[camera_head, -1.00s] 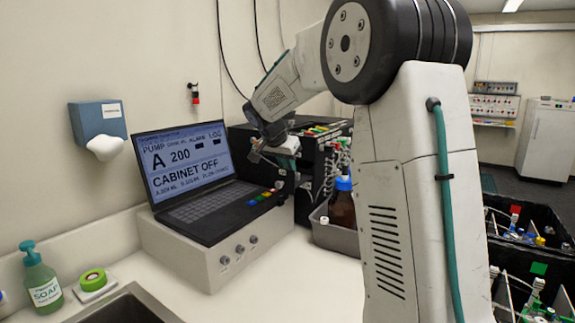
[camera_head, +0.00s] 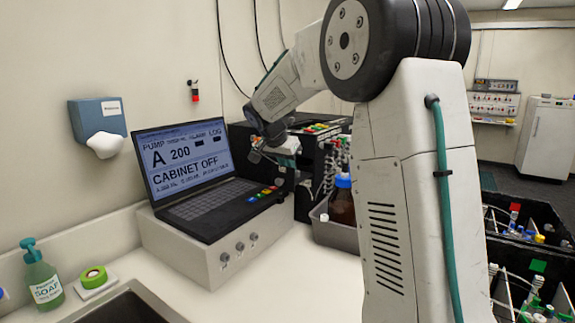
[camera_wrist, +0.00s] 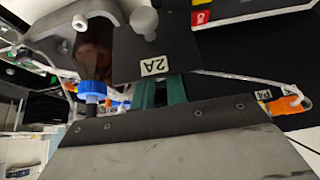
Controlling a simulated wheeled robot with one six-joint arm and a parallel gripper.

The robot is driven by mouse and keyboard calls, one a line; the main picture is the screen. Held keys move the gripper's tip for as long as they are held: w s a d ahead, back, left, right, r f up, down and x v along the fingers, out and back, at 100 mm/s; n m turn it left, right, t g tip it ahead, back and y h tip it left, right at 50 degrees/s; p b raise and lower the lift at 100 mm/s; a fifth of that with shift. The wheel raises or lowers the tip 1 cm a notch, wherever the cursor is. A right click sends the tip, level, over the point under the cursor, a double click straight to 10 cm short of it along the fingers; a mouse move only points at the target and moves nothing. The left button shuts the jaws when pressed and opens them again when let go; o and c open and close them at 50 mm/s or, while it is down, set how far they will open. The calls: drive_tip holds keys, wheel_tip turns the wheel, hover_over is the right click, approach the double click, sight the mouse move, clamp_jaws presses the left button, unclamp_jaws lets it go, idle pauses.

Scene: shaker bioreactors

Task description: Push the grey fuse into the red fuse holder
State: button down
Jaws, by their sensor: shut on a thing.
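My gripper (camera_wrist: 162,90) shows its two green fingers in the wrist view. They are shut on a dark grey block with a white "2A" label (camera_wrist: 155,66), which appears to be the grey fuse (camera_wrist: 182,52). A pale rounded knob shows at the block's upper edge. A small red patch (camera_wrist: 200,17) with white marking lies just beyond the block; I cannot tell whether it is the red fuse holder. In the head view my gripper (camera_head: 283,150) is at the front of the black cabinet (camera_head: 308,165), right of the laptop. The fuse is too small to make out there.
The laptop (camera_head: 185,170) reads "CABINET OFF" and stands on a white box with knobs. A brown bottle with a blue cap (camera_head: 343,183) stands in a grey tray close by. Tubing and an orange connector (camera_wrist: 287,105) are near my gripper. The counter in front is mostly clear.

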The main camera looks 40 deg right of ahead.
drive_tip(key=shift+f, duration=0.1)
drive_tip(key=c, duration=1.3)
unclamp_jaws()
drive_tip(key=shift+c, duration=0.2)
drive_tip(key=v, duration=0.8)
